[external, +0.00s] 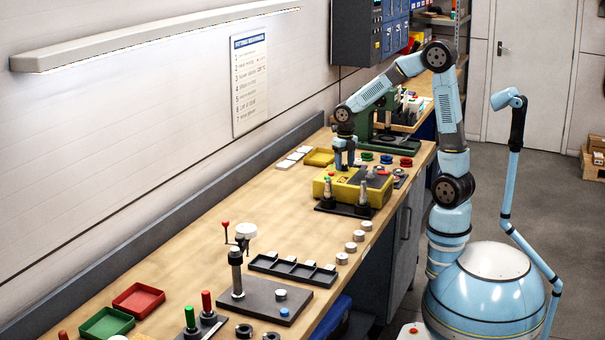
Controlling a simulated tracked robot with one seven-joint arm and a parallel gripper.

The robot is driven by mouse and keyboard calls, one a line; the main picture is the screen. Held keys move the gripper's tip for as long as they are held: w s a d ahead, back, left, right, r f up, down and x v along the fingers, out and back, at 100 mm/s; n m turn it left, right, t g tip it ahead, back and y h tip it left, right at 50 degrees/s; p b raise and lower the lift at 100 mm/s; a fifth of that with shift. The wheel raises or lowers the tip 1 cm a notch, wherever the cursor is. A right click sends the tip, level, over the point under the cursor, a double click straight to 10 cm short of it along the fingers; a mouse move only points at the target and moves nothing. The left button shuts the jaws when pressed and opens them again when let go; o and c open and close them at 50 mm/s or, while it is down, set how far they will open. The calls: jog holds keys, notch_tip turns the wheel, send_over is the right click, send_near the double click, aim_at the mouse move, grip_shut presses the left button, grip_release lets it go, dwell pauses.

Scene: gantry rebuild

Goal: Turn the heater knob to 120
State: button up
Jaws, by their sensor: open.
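My gripper (343,166) points down over the left rear part of a yellow box (327,186) with a dark top panel. Its jaws are open, and they are too small here to show whether they touch or surround anything on the box. The heater knob and its scale cannot be made out; the gripper may hide the knob. I cannot tell whether the yellow box is the heater. Two metal posts with dark bases (363,197) stand at the front of the box.
A green press (385,130) stands behind the box. White round pieces (351,247) line the bench's front edge. A black slotted tray (292,269) and a post on a dark plate (237,275) are nearer the camera.

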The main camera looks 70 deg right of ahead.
jog(key=shift+c, duration=0.4)
jog(key=c, duration=1)
jog(key=shift+o, duration=0.2)
